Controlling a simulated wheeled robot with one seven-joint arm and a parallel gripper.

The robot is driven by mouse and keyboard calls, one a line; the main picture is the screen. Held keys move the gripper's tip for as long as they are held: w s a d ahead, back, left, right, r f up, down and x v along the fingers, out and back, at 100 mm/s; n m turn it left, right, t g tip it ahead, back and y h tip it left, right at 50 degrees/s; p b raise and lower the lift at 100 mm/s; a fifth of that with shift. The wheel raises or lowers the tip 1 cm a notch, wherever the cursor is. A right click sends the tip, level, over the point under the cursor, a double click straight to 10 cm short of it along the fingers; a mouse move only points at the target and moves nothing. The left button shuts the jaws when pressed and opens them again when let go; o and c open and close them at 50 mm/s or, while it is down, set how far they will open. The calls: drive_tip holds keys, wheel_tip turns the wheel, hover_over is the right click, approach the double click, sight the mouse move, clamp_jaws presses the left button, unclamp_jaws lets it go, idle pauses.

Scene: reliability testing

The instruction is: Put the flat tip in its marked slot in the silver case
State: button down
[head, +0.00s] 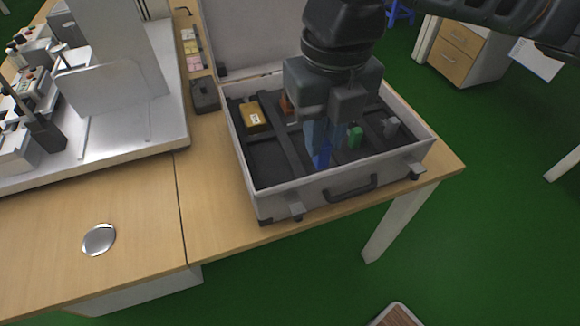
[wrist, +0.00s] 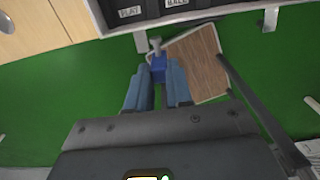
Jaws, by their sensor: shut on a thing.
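The silver case (head: 330,191) stands open on the wooden table, its lid raised at the back and its dark inside split by dividers. My gripper (head: 320,146) is over the case, pointing down. Its blue fingers are shut on a blue block with a grey metal end, the flat tip (wrist: 158,66), between the fingertips in the wrist view. In the wrist view a FLAT label (wrist: 130,12) and a BALL label (wrist: 177,3) show on the case at the top edge. The fingers hide part of the tip and the slots in the head view.
The case also holds a yellow box (head: 252,116), an orange piece (head: 286,104), a green piece (head: 355,136) and a grey piece (head: 391,127). A dark grey box (head: 205,95) stands left of the case. A silver disc (head: 99,240) lies on clear tabletop.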

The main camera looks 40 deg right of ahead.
drive_tip(key=shift+w+a+f+p, duration=0.2)
drive_tip(key=shift+w+a+f, duration=0.05)
drive_tip(key=shift+w+f, duration=1.6)
drive_tip(key=shift+w+a+f+p, duration=0.25)
drive_tip(key=shift+w+f, duration=1.55)
drive_tip(key=shift+w, duration=0.1)
drive_tip(key=shift+w+a+f+p, duration=0.2)
drive_tip(key=shift+w+a+f, duration=0.05)
drive_tip(key=shift+w+f, duration=1.6)
drive_tip(key=shift+f, duration=0.2)
drive_tip(key=c, duration=1)
unclamp_jaws()
drive_tip(key=shift+r, duration=0.1)
wheel_tip(320, 180, up, 12)
drive_tip(key=shift+r, duration=0.15)
